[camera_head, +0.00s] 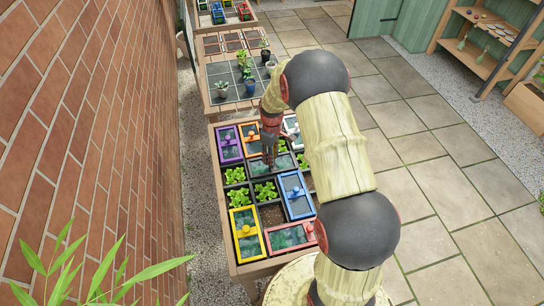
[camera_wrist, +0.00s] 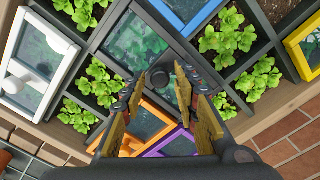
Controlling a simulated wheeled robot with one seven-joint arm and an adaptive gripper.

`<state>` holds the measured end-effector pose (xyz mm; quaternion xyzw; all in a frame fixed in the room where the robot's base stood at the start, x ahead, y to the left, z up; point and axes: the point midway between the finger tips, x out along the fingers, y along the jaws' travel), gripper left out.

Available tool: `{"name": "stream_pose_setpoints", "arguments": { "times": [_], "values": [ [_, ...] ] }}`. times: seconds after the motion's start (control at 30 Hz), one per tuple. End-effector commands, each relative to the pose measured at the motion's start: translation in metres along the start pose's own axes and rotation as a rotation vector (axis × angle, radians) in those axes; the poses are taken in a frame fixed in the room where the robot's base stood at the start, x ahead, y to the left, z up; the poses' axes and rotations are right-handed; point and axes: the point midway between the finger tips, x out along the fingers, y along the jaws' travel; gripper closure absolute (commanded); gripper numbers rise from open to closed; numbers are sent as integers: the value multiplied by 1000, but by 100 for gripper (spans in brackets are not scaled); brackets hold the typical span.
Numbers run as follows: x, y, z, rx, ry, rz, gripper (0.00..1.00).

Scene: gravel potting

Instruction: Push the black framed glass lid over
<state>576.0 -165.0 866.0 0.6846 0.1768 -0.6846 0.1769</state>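The black framed glass lid (camera_head: 258,168) lies in the middle of the planter table, partly hidden by my gripper in the head view. In the wrist view the black framed lid (camera_wrist: 132,45) runs diagonally through the centre, with a dark round knob (camera_wrist: 162,78). My gripper (camera_wrist: 161,82) points down at it with its fingers apart, one on each side of the knob in the picture. I cannot tell whether the fingers touch the lid or knob. In the head view my gripper (camera_head: 271,160) is above the lid.
Around it are the purple lid (camera_head: 228,144), orange lid (camera_head: 252,139), blue lid (camera_head: 296,195), yellow lid (camera_head: 247,234), red lid (camera_head: 290,236) and white lid (camera_wrist: 38,60). Leafy plants (camera_head: 239,196) fill open compartments. A brick wall (camera_head: 100,130) stands left. Paving lies right.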

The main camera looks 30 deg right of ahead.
Motion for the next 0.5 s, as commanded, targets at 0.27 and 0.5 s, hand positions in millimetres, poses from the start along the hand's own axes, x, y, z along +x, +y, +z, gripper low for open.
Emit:
{"name": "stream_pose_setpoints", "arguments": {
  "times": [0.27,0.5],
  "values": [
    [0,0,0,0,0,0,87],
    [0,0,0,0,0,0,100]
  ]
}}
